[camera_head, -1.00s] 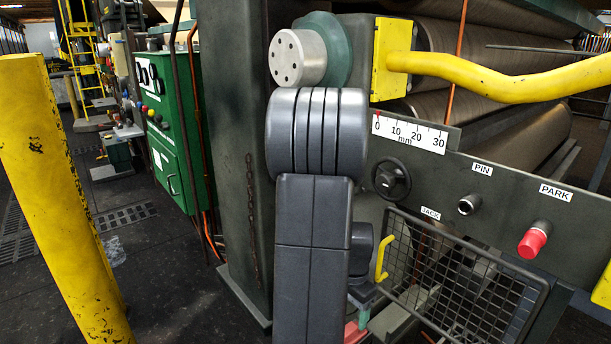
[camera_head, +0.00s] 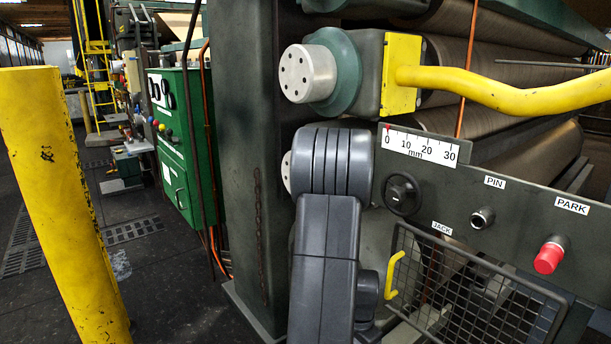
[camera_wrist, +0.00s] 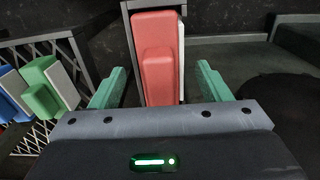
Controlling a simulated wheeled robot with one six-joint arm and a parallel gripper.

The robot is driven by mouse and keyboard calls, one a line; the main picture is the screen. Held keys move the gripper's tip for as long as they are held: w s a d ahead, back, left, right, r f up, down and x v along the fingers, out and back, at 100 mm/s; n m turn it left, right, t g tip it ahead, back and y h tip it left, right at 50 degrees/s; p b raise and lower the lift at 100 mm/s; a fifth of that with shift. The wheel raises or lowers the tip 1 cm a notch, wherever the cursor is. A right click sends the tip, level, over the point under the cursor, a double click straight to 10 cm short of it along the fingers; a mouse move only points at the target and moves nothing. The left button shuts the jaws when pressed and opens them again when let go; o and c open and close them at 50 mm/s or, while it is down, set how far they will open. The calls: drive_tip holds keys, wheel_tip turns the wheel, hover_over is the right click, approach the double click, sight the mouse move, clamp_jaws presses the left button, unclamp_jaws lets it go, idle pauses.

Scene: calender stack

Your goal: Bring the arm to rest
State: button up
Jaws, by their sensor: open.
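My gripper (camera_wrist: 160,88) shows in the wrist view with its two green fingers spread wide apart. A red block (camera_wrist: 158,60) stands in a narrow grey holder just beyond the fingertips, in line with the gap between them. I cannot tell whether the fingers reach beside it. In the head view my dark grey arm (camera_head: 325,235) stands in front of the machine frame, and my gripper is out of sight there.
A yellow post (camera_head: 62,200) stands at the left. The machine has a yellow handle (camera_head: 500,90), a panel with a red PARK knob (camera_head: 549,256) and a wire mesh guard (camera_head: 470,290). Green and blue blocks (camera_wrist: 45,88) lie left of my gripper. Dark floor shows between post and machine.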

wheel_tip(320, 180, up, 13)
drive_tip(key=p, duration=0.3)
wheel_tip(320, 180, down, 14)
drive_tip(key=b, duration=0.3)
drive_tip(key=shift+f+b, duration=0.1)
drive_tip(key=shift+b, duration=0.3)
wheel_tip(320, 180, up, 9)
drive_tip(key=p, duration=0.7)
drive_tip(key=shift+r, duration=0.2)
